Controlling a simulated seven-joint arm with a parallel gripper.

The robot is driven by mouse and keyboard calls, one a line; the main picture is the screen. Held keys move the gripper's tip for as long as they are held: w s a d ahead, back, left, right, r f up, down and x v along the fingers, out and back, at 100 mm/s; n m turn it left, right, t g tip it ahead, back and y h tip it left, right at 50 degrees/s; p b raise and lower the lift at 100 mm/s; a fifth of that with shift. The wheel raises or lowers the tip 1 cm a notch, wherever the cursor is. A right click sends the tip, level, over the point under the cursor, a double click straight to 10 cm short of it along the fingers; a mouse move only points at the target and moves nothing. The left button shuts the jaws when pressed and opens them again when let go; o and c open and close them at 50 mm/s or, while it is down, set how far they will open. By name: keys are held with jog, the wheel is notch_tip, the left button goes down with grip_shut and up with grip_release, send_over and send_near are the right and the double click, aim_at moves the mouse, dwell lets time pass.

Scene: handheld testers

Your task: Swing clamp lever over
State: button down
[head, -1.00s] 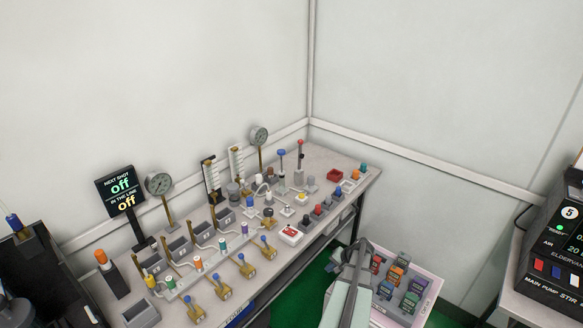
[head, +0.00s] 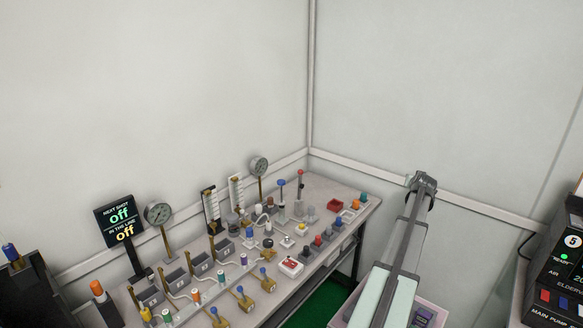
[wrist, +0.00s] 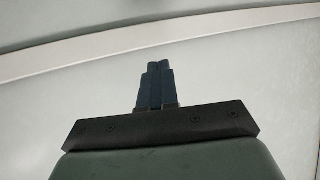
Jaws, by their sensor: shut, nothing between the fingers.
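In the wrist view my gripper (wrist: 160,66) is shut and empty, its dark blue fingers together in front of a pale wall. In the head view my arm rises at the right of the bench, and the fingers cannot be made out. On the bench stand an upright lever with a red knob (head: 300,173) and a post with a blue top (head: 281,184). Several brass fittings with blue knobs (head: 242,299) line the front edge. I cannot tell which part is the clamp lever. My gripper touches none of these in the wrist view.
The grey bench (head: 356,205) is crowded with gauges (head: 158,214), small blocks and buttons. A pink-edged tray (head: 436,314) lies low behind my arm. A black pump console (head: 562,275) stands at the right.

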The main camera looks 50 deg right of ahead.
jog(key=s+d+r+n+g+h, duration=0.1)
jog(key=s+r+h, duration=0.25)
jog(key=r, duration=1.05)
jog(key=s+d+r+g+h, duration=0.15)
jog(key=s+r, duration=0.25)
jog(key=r, duration=0.9)
jog(key=s+d+r+n+h, duration=0.1)
jog(key=s+r+h, duration=0.25)
jog(key=r, duration=1.05)
jog(key=w+a+f+y, duration=0.3)
jog(key=w+f, duration=0.3)
jog(key=w, duration=0.7)
jog(key=w+a+f+y, duration=0.3)
jog(key=w+f, duration=0.3)
jog(key=w, duration=0.6)
jog(key=w+a+f+y, duration=0.35)
jog(key=w+f, duration=0.25)
jog(key=w, duration=0.7)
jog(key=w+a+f+m+g+y, duration=0.1)
jog(key=w+a+f+g+y, duration=0.3)
jog(key=w+a, duration=0.8)
jog(key=w+a+f+m+g, duration=0.15)
jog(key=w+a+f, duration=0.5)
jog(key=a, duration=0.85)
jog(key=s+x, duration=0.2)
jog(key=x, duration=0.8)
jog(key=shift+d+y, duration=0.2)
jog(key=shift+y, duration=0.1)
